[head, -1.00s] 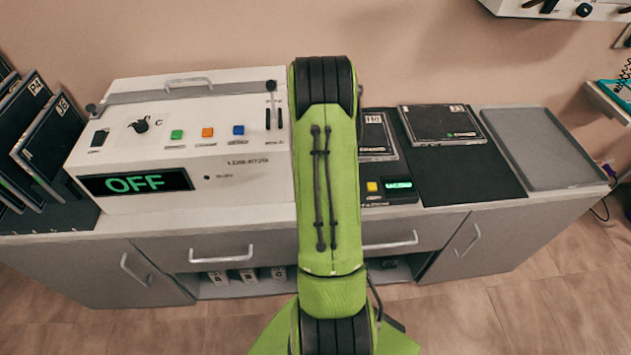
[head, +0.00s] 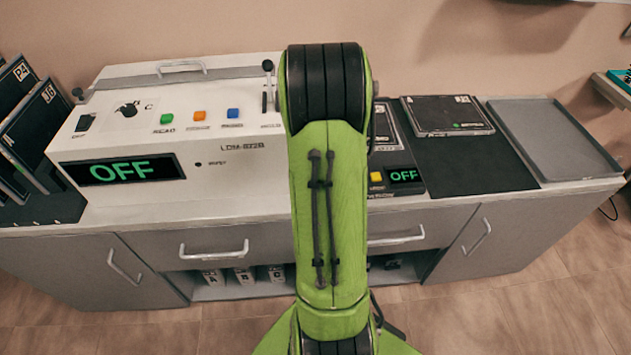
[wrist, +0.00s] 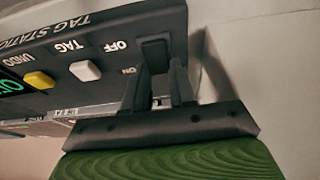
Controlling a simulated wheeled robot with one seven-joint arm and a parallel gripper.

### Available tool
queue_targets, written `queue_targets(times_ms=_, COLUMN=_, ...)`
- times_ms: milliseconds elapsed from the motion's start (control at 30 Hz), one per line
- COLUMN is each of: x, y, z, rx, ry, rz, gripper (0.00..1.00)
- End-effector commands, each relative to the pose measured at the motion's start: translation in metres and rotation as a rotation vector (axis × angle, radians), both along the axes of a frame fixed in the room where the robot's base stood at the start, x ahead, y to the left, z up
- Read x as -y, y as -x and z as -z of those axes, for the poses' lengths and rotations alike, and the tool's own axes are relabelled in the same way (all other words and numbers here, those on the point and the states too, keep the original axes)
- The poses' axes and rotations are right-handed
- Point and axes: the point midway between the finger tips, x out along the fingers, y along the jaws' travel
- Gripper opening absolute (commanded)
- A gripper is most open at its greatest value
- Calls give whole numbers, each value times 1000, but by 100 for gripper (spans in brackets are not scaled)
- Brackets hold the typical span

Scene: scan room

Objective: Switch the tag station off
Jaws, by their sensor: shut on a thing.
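The tag station (head: 396,189) is a small dark box on the counter, partly behind my arm in the head view. Its small display (head: 405,175) reads OFF in green. In the wrist view the station's face (wrist: 112,22) shows a dark power switch (wrist: 153,52) beside OFF and ON labels, a white TAG button (wrist: 86,70) and a yellow UNDO button (wrist: 39,80). My gripper (wrist: 161,72) is at the power switch, shut on it, with a finger on each side. My arm hides the gripper in the head view.
A large white console (head: 235,185) left of my arm also reads OFF. A dark panel (head: 447,115) lies on the black mat (head: 485,168), with a grey tray (head: 555,145) further right. Dark panels (head: 35,115) stand at the far left.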

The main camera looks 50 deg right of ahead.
Motion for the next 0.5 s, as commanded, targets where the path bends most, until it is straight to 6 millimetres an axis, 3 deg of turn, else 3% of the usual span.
queue_targets(times_ms=467, x=-2, y=1, z=-2, rx=41, ry=45, rz=-1, gripper=0)
queue_targets(times_ms=500, x=-2, y=1, z=-2, rx=41, ry=45, rz=-1, gripper=28)
